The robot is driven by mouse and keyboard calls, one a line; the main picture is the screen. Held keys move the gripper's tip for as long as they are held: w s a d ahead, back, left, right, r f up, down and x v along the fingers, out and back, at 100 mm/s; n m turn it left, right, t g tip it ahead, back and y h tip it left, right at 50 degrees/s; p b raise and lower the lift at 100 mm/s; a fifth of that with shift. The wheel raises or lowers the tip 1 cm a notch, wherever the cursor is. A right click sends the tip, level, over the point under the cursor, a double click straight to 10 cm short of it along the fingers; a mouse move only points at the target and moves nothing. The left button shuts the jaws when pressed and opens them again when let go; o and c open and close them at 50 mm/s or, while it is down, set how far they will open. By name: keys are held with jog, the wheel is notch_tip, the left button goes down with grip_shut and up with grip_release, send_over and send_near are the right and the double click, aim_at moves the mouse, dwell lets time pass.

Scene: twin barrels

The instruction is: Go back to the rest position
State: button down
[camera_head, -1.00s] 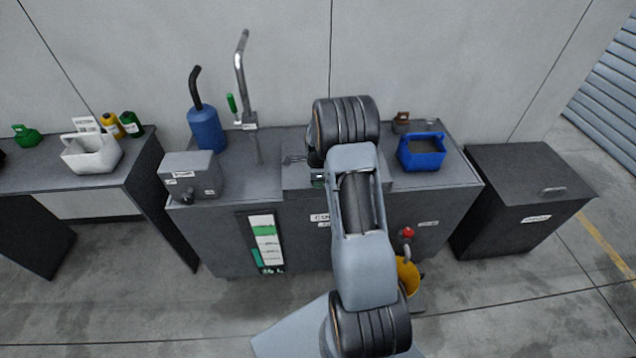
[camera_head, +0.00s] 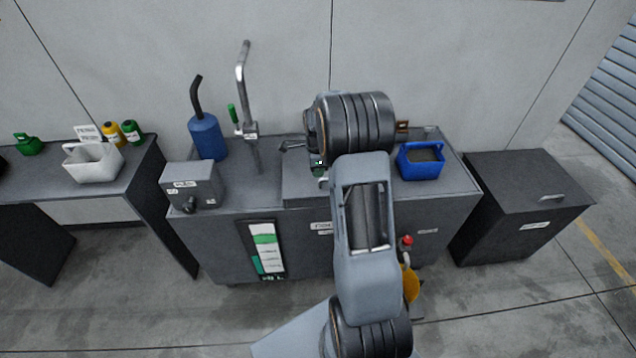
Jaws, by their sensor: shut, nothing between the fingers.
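My arm rises through the middle of the camera_head view, with its large black joint in front of the grey workbench (camera_head: 205,243). Most of my wrist is hidden behind the joint.
On the bench stand a blue can (camera_head: 207,137), a curved metal pipe (camera_head: 241,88), a grey box (camera_head: 192,186) and a blue bin (camera_head: 420,168). A dark cabinet (camera_head: 525,205) stands right.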

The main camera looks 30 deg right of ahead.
jog(key=s+a+r+n+t, duration=0.2)
jog(key=s+a+r+n, duration=0.5)
jog(key=s+n, duration=0.3)
jog(key=s+a+r+n+t, duration=0.2)
jog(key=s+a+r+n, duration=0.5)
jog(key=s+a+n, duration=0.3)
jog(key=shift+a+r+n, duration=0.15)
jog(key=shift+a+n, duration=0.15)
jog(key=shift+n, duration=1.3)
